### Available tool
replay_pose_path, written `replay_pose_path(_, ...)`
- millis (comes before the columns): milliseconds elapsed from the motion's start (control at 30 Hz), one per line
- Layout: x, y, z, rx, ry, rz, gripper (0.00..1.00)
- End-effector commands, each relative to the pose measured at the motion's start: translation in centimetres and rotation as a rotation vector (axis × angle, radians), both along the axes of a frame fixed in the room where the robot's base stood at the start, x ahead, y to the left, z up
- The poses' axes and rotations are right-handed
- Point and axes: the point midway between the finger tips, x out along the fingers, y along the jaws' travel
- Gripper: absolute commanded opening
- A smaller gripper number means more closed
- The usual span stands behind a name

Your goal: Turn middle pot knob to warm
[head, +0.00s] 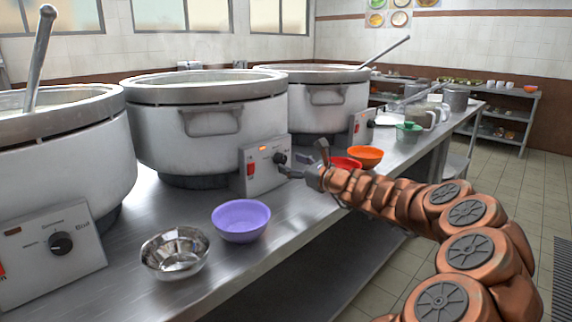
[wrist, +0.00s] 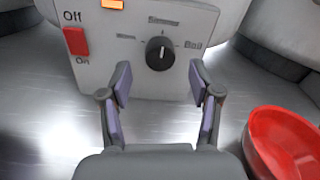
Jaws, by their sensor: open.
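The middle pot (head: 212,135) is a large silver stockpot with a white control box (head: 262,178) on its front. The box's black knob (wrist: 160,54) shows in the wrist view, below the word Simmer, with Warm to its left and Boil to its right. Its pale mark seems to point up towards Simmer. The knob also shows in the head view (head: 279,158), close to my gripper (head: 301,164). In the wrist view my gripper (wrist: 160,78) is open and empty. Its fingers stand apart to either side, just short of the knob, and I see no contact.
A red rocker switch (wrist: 75,42) and a lit orange lamp (wrist: 113,4) sit left of the knob. A red bowl (wrist: 286,145) stands close right of my gripper. A purple bowl (head: 241,219) and steel bowl (head: 174,252) stand on the counter in front.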

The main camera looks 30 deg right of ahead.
Motion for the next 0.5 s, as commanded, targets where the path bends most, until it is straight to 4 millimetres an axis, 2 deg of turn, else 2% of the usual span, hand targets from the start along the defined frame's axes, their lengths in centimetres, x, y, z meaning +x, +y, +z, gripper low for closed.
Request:
replay_pose_path(200,2.2,0.4,0.0,-0.002,-0.002,-0.001,0.63)
replay_pose_path(500,3.0,0.6,0.1,-0.002,-0.001,0.0,0.63)
